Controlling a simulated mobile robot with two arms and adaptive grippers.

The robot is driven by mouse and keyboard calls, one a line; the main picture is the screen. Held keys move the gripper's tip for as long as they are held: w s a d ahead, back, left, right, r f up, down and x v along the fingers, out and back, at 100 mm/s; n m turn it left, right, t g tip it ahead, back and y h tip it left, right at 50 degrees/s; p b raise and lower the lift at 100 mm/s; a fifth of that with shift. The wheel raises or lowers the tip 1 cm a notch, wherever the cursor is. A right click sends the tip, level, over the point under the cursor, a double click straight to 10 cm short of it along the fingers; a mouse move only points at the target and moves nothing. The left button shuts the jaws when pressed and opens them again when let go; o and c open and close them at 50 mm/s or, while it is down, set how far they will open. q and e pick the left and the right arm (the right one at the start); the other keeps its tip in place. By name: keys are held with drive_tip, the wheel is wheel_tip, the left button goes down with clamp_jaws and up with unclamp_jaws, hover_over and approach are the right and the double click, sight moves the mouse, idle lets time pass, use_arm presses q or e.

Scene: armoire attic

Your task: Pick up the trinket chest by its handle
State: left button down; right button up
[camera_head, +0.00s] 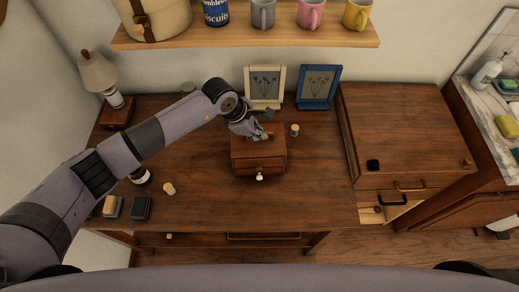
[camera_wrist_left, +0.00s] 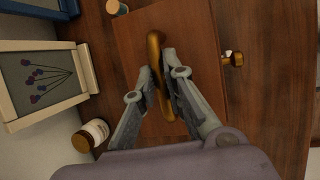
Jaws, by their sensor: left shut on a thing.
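The trinket chest (camera_head: 258,162) is a small brown wooden box with a drawer and a pale knob, near the middle of the wooden desk. My left gripper (camera_head: 260,137) reaches down to its top from the upper left. In the left wrist view the chest (camera_wrist_left: 200,45) lies under the gripper, with a brass handle (camera_wrist_left: 156,48) arching from its lid. The left gripper (camera_wrist_left: 162,70) is shut on the handle, one finger on each side. The chest appears to rest on the desk. My right gripper is not in view.
A cream picture frame (camera_head: 264,87) and a blue one (camera_head: 318,88) stand behind the chest. A small bottle (camera_head: 294,130) is close to its right. A lamp (camera_head: 98,75) stands at the left. A wooden cabinet (camera_head: 410,130) is at the right. The desk in front is mostly clear.

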use_arm(q)
drive_tip(key=shift+w+r+p, duration=0.1)
drive_tip(key=shift+r+p, duration=1.15)
drive_tip(key=shift+r, duration=1.4)
drive_tip(key=shift+r+p, duration=0.8)
drive_tip(key=shift+r, duration=1.15)
